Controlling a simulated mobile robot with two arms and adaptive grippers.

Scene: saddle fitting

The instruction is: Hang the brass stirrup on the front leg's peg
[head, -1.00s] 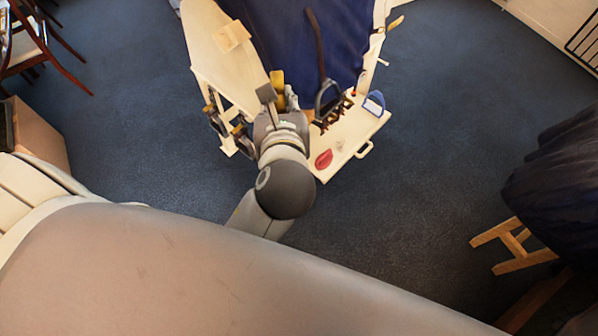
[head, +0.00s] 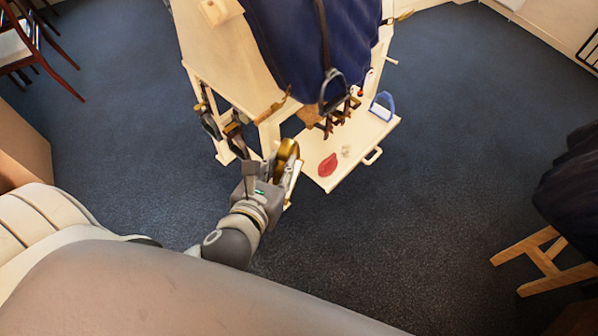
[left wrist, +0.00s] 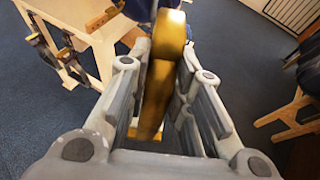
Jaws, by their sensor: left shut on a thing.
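The brass stirrup (head: 287,152) is gold and partly hidden by my gripper. My left gripper (head: 274,170) is shut on it, holding it in the air in front of the cream wooden stand. In the left wrist view the stirrup (left wrist: 163,75) rises edge-on between the fingers of my left gripper (left wrist: 160,100). The stand's near leg (head: 268,137) is behind and above the gripper in the head view. A tan peg-like piece (head: 276,106) slants out above this leg; I cannot tell whether it is the peg. My right gripper is out of view.
Dark hanging pieces (head: 236,138) are on the stand's left side. A low shelf (head: 352,152) holds a red item (head: 328,165) and a blue-framed stirrup-like item (head: 383,105). A dark stirrup (head: 331,90) hangs over the blue cloth (head: 290,40). Floor is clear in front.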

